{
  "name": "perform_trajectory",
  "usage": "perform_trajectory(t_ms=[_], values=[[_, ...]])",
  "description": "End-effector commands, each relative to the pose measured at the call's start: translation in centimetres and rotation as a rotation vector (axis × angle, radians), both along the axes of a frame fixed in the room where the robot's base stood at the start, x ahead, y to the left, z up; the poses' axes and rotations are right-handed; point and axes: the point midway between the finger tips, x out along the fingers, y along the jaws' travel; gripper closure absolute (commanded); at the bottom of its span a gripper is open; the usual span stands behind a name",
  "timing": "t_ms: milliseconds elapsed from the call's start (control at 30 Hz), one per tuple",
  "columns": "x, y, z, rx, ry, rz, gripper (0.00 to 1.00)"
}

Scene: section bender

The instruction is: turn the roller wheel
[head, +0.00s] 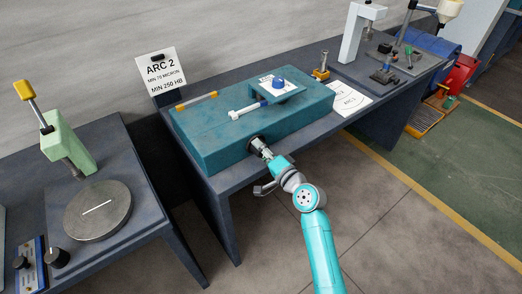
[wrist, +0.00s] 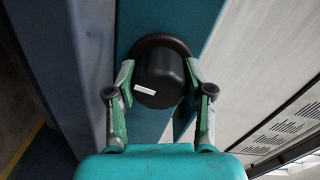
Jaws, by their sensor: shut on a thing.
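The roller wheel is a black round knob with a wider flange on the front face of a teal machine body (head: 205,143). In the head view the wheel (head: 255,141) shows only in part behind my gripper (head: 261,147). In the wrist view the wheel (wrist: 162,78) fills the space between the two green fingers, with a short white mark on its end, low and left of centre. My gripper (wrist: 158,76) is shut on the wheel, one finger on each side. The flange lies behind the fingertips.
On top of the machine lie a white bar tool (head: 248,109) and a plate with a blue knob (head: 278,84). A sign reading ARC 2 (head: 161,70) stands behind. A round-plate machine (head: 98,210) is on the left bench. The floor (head: 385,215) right of my arm is clear.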

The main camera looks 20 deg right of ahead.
Motion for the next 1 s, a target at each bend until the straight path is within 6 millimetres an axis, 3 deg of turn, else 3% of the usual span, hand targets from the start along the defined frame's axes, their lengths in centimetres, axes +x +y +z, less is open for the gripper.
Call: perform_trajectory(t_ms=[500,1000], values=[[0.02,-0.09,0.07,0.383,0.125,-0.002,0.83],[0.03,-0.11,0.07,0.499,0.163,-0.001,0.83]])
